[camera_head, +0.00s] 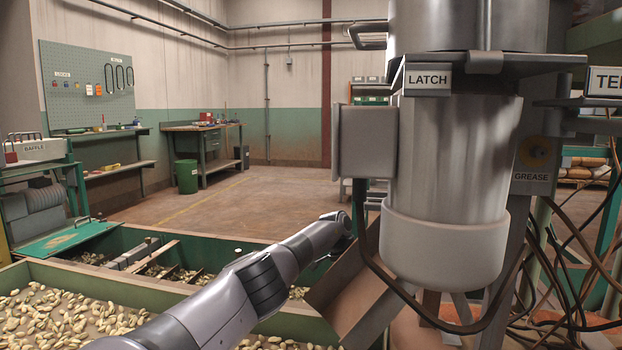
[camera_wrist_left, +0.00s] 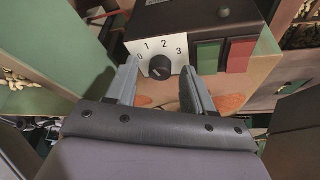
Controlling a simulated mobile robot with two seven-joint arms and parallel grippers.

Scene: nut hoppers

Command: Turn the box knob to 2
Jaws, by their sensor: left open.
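The box knob (camera_wrist_left: 160,67) is a small black round knob on a white dial plate (camera_wrist_left: 148,53) marked 0, 1, 2 and 3, in the left wrist view. The plate is on the front of a dark control box (camera_wrist_left: 185,16). Which number the knob points to is too small to tell. My left gripper (camera_wrist_left: 158,83) is open, one finger on each side of the knob, with gaps between. In the head view my left arm reaches forward from the bottom; the box and the gripper's fingers are not visible there. My right gripper is in neither view.
A green button (camera_wrist_left: 208,57) and a red button (camera_wrist_left: 240,54) sit right of the dial, close to the right finger. In the head view, a large metal cylinder (camera_head: 450,160) labelled LATCH and hanging cables stand right of my arm. A nut-filled hopper (camera_head: 130,290) lies below left.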

